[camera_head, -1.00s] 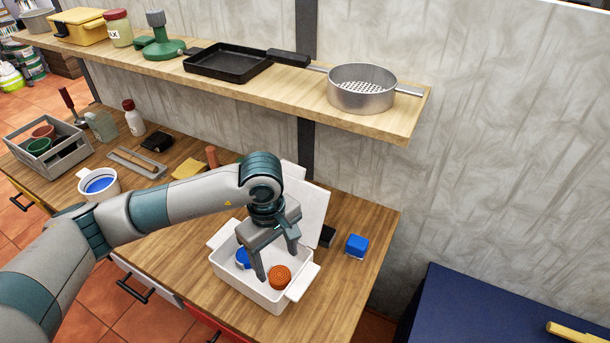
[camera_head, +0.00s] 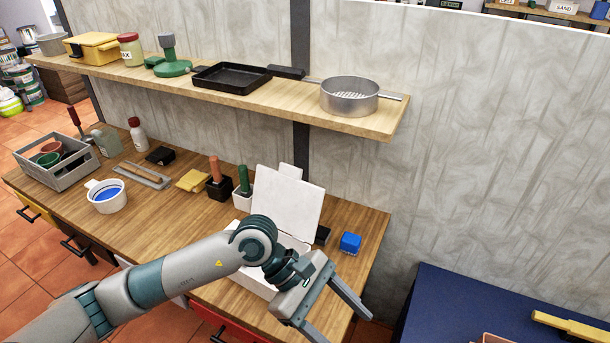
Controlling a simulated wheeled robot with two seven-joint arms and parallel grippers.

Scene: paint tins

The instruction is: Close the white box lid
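The white box (camera_head: 238,286) stands on the wooden workbench, and my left arm covers most of it. Its white lid (camera_head: 288,203) is open, standing up and leaning back at the rear of the box. My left gripper (camera_head: 342,326) is in front of and to the right of the box, near the bench's front right edge. Its two fingers are spread apart with nothing visible between them. The contents of the box are hidden behind my arm. My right gripper is not in view.
A blue block (camera_head: 350,243) lies right of the lid. A white cup (camera_head: 107,196) and grey crate (camera_head: 55,165) are farther left. A wooden shelf (camera_head: 290,115) hangs above.

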